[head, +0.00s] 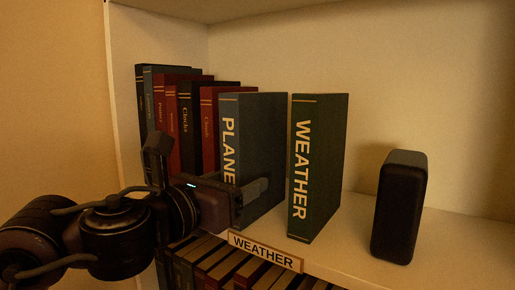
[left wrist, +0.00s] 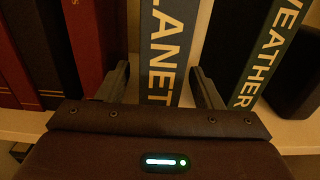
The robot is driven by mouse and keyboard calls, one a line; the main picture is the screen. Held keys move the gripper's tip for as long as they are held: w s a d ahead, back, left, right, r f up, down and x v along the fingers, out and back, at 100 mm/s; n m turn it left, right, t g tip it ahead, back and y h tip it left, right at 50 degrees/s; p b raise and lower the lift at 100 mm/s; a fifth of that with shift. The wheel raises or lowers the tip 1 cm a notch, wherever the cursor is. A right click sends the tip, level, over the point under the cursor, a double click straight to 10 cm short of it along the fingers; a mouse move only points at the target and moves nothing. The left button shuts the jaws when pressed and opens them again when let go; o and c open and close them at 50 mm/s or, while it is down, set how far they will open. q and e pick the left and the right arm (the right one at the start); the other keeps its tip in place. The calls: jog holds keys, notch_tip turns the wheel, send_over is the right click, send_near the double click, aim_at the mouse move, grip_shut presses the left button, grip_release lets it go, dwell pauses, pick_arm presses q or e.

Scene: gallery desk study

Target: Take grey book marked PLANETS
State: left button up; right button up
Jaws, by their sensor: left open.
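The grey book marked PLANETS (head: 265,135) stands upright on the shelf, between a row of books on its left and the green WEATHER book. The gripper hides the lower part of its lettering in the head view. In the left wrist view the PLANETS book (left wrist: 175,45) shows its spine straight ahead. My left gripper (head: 245,188) is open at the spine's lower part. Its fingers (left wrist: 161,82) stand one on each side of the spine; I cannot tell whether they touch it. One finger shows along the book's right cover in the head view. My right gripper is not in view.
The green WEATHER book (head: 318,165) stands to the right, with a narrow gap before it. A dark rounded box (head: 399,208) stands further right. Red and dark books (head: 208,125) crowd the left. A WEATHER label (head: 265,250) is on the shelf edge, above a lower row of books.

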pick_arm(q)
jog(key=p+x, duration=0.1)
jog(key=x, duration=0.2)
jog(key=shift+w+d, duration=0.25)
jog(key=shift+w, duration=0.05)
jog(key=shift+w+d, duration=0.1)
jog(key=shift+c, duration=1)
grip_shut()
jog(key=shift+r, duration=0.15)
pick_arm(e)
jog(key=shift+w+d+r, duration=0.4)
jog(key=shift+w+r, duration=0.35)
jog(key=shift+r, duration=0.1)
